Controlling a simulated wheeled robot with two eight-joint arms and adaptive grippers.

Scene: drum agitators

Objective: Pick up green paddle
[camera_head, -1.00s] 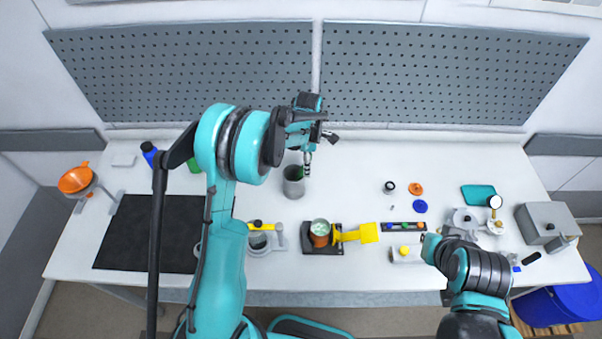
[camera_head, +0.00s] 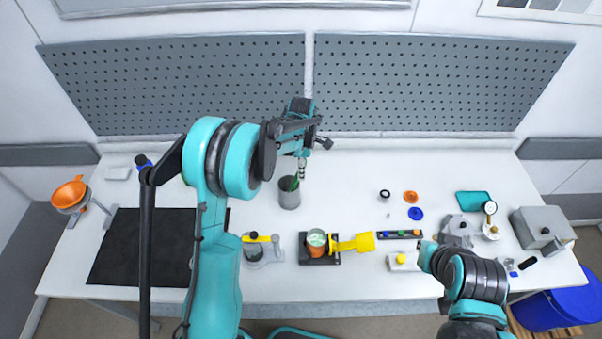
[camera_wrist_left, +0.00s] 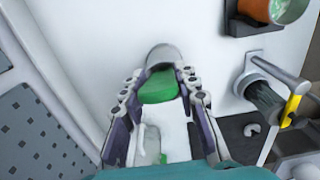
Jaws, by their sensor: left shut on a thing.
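The green paddle (camera_head: 289,183) shows as a green patch in the mouth of a grey cylindrical cup (camera_head: 290,197) near the middle of the bench. My left gripper (camera_head: 302,172) reaches down at the cup's right rim. In the left wrist view the green paddle (camera_wrist_left: 158,88) lies between the two fingers of the left gripper (camera_wrist_left: 165,80), which are shut on it. The grey cup's rounded wall (camera_wrist_left: 166,54) is just beyond the fingertips. The paddle's lower part is hidden. My right gripper (camera_head: 428,252) is small and partly hidden at the bench's right front.
An orange cup (camera_head: 316,249) with green contents stands in a dark holder beside a yellow scoop-like piece (camera_head: 362,241). A grey fixture with a yellow bar (camera_head: 260,240) is left of it. A black mat (camera_head: 142,248) lies at left. The bench behind the cup is clear.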

